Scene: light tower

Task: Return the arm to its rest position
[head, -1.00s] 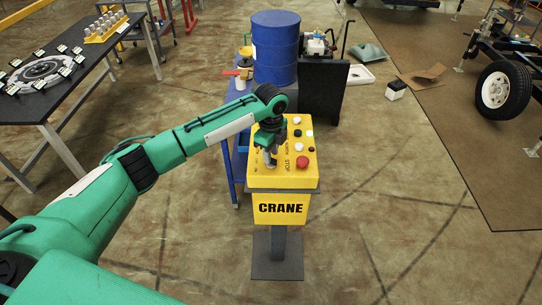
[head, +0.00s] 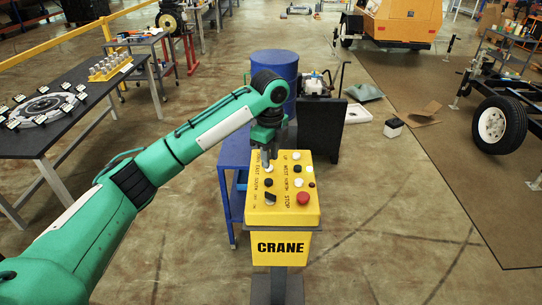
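My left arm (head: 170,155) reaches in from the left and bends down at the wrist. My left gripper (head: 265,156) points down at the far left part of the yellow crane control box (head: 290,223). It appears to be above the panel, but I cannot tell the exact gap. Its fingertips are small and dark, and I cannot tell whether they are open or shut. The box top carries a red stop button (head: 303,198) and several white and black buttons, with those at the front clear of the gripper. My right gripper is not in view.
A blue cart (head: 232,190) and a blue barrel (head: 277,68) stand behind the box. A dark table (head: 45,140) with a round device is at the left. A trailer wheel (head: 492,125) is at the right. The floor right of the box is clear.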

